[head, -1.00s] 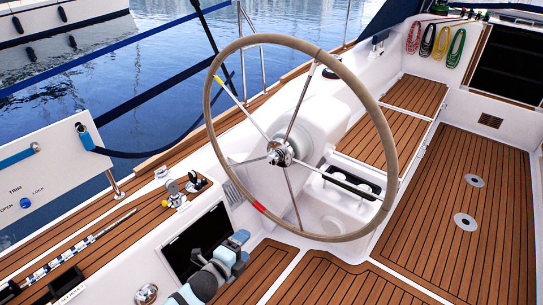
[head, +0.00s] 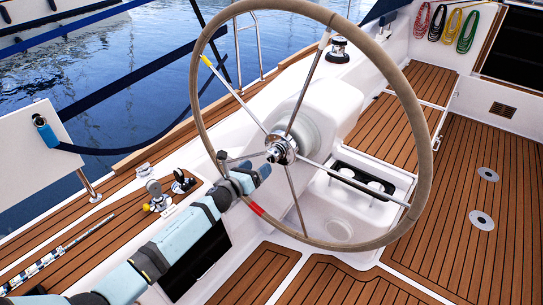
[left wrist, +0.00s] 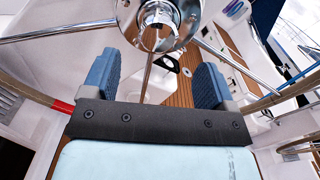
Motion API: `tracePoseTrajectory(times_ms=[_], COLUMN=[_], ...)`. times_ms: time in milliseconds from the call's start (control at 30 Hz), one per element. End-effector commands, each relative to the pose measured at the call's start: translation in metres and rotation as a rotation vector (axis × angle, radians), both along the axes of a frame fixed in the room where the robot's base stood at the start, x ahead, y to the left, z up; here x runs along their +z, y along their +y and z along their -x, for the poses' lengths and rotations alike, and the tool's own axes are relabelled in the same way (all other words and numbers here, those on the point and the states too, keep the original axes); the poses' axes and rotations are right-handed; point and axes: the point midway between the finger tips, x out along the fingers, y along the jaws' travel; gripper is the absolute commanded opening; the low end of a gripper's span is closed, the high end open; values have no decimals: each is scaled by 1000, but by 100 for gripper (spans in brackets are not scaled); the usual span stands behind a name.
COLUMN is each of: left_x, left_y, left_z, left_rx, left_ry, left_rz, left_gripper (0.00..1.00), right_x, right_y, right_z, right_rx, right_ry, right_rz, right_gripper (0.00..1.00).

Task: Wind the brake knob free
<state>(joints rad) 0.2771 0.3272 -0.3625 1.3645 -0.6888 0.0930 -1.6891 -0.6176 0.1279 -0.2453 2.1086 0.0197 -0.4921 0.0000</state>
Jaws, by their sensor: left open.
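The steering wheel (head: 426,120) stands upright in front of me with a tan rim and chrome spokes. At its centre is a chrome hub with a knob (head: 283,149), which I take for the brake knob. The knob also shows at the top edge of the left wrist view (left wrist: 158,14), partly cut off. My left gripper (head: 256,173) is just left of and below the hub, apart from it as far as I can tell. In the left wrist view its blue fingers (left wrist: 153,80) are spread with nothing between them. My right gripper is out of view.
The wheel rim, with a red mark and a yellow mark, and its spokes surround the hub. A white pedestal (head: 310,110) stands behind it. Chrome fittings (head: 157,197) sit on the teak side deck to the left. Teak floor (head: 450,205) is clear at right.

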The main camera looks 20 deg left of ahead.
Motion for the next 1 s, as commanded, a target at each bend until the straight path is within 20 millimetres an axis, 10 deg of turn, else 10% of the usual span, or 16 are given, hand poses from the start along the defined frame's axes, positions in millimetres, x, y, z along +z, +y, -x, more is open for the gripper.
tracePoseTrajectory(times_ms=[400, 833, 1000], left_x=[0, 0, 0], left_y=[-25, -28, -28], left_z=[-69, -78, -77], left_rx=[0, 0, 0], left_ry=[0, 1, 1], left_rz=[3, 2, 2], left_gripper=[80, 80, 41], right_x=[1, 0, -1], right_y=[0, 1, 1], right_z=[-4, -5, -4], right_rx=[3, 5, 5], right_ry=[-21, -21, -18], right_rz=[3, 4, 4], right_gripper=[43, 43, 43])
